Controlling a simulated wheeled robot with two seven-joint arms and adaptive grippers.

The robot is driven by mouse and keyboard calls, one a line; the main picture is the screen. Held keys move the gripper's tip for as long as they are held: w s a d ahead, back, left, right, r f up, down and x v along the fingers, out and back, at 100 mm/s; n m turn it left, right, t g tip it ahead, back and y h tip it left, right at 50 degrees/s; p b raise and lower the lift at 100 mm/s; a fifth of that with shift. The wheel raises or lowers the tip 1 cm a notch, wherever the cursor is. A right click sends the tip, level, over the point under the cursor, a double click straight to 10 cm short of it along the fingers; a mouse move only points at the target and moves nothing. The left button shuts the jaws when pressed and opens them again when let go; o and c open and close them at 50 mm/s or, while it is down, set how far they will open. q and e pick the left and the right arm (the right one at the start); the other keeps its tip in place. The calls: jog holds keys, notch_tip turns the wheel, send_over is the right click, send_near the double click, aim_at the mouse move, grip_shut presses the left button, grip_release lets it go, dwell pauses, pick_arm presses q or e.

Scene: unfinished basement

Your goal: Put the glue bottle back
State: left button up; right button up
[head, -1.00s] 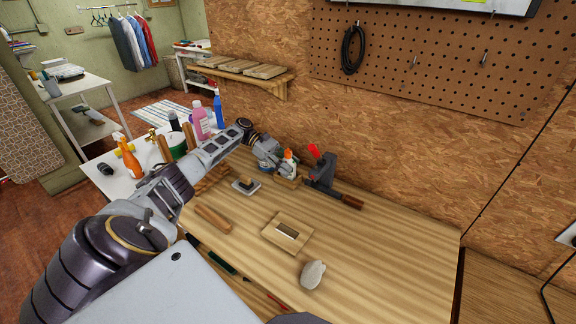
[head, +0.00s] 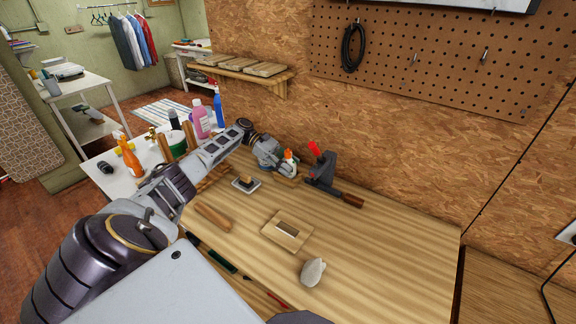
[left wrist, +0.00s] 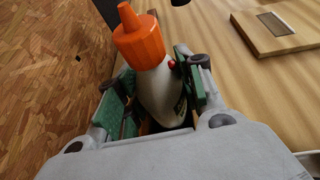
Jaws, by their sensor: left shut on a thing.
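The glue bottle (head: 290,158), white with an orange cap, stands near the back edge of the wooden workbench, close to the wall. My left gripper (head: 284,168) is shut on its body. In the left wrist view the bottle (left wrist: 160,92) sits between the green-padded fingers (left wrist: 158,100), with its orange cap clear of them. The gripper partly hides the bottle's lower part, so I cannot tell whether its base touches the surface below. My right gripper is not in view.
A dark clamp-like tool (head: 322,172) with a red part is just right of the bottle. A sanding block (head: 246,183), a wooden block (head: 287,231) and a pale lump (head: 313,272) lie on the bench (head: 385,245). The right part of the bench is clear.

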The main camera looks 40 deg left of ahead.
pick_arm(q)
jog(key=shift+s+d+f, duration=0.15)
jog(key=shift+s+f, duration=0.05)
jog(key=shift+f, duration=0.45)
jog(key=o, duration=1.1)
jog(key=shift+f, duration=0.1)
jog(key=shift+w+v, duration=0.2)
jog(key=shift+v, duration=2.35)
jog(key=shift+s+a+r, duration=0.2)
jog(key=shift+a+r, duration=0.35)
jog(key=shift+a, duration=0.05)
jog(key=shift+s+a+r, duration=0.2)
jog(key=shift+a+r, duration=0.3)
jog(key=shift+a, duration=0.1)
